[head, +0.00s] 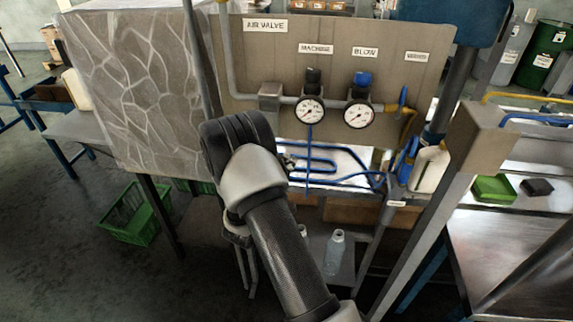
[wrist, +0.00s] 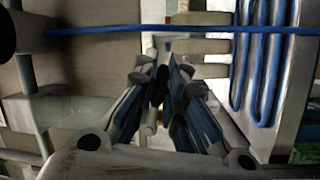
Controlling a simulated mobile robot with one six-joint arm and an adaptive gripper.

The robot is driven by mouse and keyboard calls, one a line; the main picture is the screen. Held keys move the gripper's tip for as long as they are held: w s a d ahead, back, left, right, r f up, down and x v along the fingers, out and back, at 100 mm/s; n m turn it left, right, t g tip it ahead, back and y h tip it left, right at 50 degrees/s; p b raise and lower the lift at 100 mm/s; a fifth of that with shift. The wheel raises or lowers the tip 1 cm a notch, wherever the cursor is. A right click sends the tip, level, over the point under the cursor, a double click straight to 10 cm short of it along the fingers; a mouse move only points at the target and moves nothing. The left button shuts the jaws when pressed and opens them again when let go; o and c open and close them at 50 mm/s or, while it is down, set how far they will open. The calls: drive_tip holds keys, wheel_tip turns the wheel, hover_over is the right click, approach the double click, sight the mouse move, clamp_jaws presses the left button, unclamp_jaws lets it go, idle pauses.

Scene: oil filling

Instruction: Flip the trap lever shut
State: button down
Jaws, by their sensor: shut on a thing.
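My gripper (wrist: 163,72) reaches in beside the panel, and its fingers are closed together on a small part whose shape is unclear. In the head view my forearm and wrist hide most of the gripper, and only its tip area (head: 286,160) shows to the right of my wrist, below the left gauge. I cannot tell for sure which part is the trap lever. A blue handle (head: 404,162) stands at the panel's lower right, above a small white label (head: 397,204), well apart from the gripper tip. A second blue handle (head: 402,97) is upright on the pipe right of the gauges.
A blue hose (wrist: 100,29) crosses near the fingertips, and looped blue tubing (wrist: 263,70) lies to their right. Two gauges (head: 309,110) (head: 359,114) sit on the panel (head: 390,72). A clear bottle (head: 335,252) stands on the shelf below. A stone-patterned slab (head: 140,85) is left.

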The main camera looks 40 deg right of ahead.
drive_tip(key=shift+r+n+t+b, duration=0.25)
drive_tip(key=shift+n+t+b, duration=0.2)
drive_tip(key=shift+n, duration=0.45)
drive_tip(key=shift+r+n+t, duration=0.25)
drive_tip(key=shift+r+n, duration=0.15)
drive_tip(key=shift+n, duration=0.4)
drive_tip(key=c, duration=1.7)
unclamp_jaws()
drive_tip(key=shift+o, duration=0.2)
drive_tip(key=v, duration=1.2)
